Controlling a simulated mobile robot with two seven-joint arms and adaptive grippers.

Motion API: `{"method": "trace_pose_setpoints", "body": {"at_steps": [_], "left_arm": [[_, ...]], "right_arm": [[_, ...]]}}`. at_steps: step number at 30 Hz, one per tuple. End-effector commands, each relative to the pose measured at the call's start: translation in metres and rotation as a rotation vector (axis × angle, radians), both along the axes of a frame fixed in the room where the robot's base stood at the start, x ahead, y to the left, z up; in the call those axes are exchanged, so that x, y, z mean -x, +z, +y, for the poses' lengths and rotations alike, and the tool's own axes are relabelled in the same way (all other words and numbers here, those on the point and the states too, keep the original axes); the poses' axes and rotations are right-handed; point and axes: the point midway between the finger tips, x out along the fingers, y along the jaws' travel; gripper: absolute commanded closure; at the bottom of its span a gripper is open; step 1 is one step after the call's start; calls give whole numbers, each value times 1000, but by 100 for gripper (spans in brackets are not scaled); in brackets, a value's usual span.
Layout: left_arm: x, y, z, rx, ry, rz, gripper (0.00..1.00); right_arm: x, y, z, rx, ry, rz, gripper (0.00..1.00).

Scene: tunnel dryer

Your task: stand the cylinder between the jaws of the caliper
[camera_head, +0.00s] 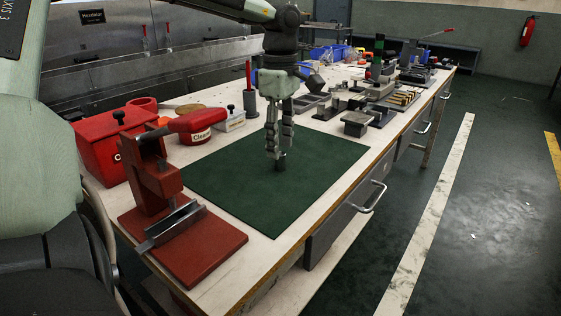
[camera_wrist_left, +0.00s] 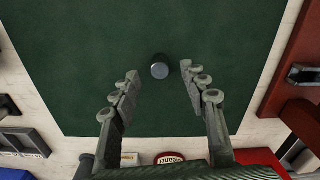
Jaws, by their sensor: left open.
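A small dark cylinder (camera_wrist_left: 160,68) stands on the green mat (camera_head: 225,180), seen almost end-on in the left wrist view. In the head view it shows as a dark stub (camera_head: 282,165) at the fingertips. My left gripper (camera_head: 279,150) points down over the mat. Its fingers (camera_wrist_left: 158,92) are open, one on each side of the cylinder's line, with gaps to both in the wrist view. A grey metal piece with a long bar (camera_head: 172,226), probably the caliper, rests on a red stand (camera_head: 215,245) at the near left. Its jaws cannot be made out clearly. My right gripper is not in view.
A red box (camera_head: 105,145) and a red container (camera_head: 198,124) stand behind the red stand. Several metal fixtures, such as a dark block (camera_head: 355,124), line the bench beyond the mat. The mat around the cylinder is clear. The bench's edge runs along the right.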

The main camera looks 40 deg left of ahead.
Motion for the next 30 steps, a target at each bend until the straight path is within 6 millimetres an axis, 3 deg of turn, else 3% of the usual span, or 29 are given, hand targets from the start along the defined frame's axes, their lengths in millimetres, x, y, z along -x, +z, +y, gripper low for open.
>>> {"method": "trace_pose_setpoints", "body": {"at_steps": [5, 13, 24, 30], "left_arm": [[1, -22, 0, 0, -1, 1, 55], [0, -25, 1, 0, -1, -1, 55], [0, -25, 1, 0, -1, -1, 100], [0, -24, 0, -1, -1, -2, 100]], "right_arm": [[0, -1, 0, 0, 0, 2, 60], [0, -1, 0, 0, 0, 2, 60], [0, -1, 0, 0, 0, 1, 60], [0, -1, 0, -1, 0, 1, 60]]}}
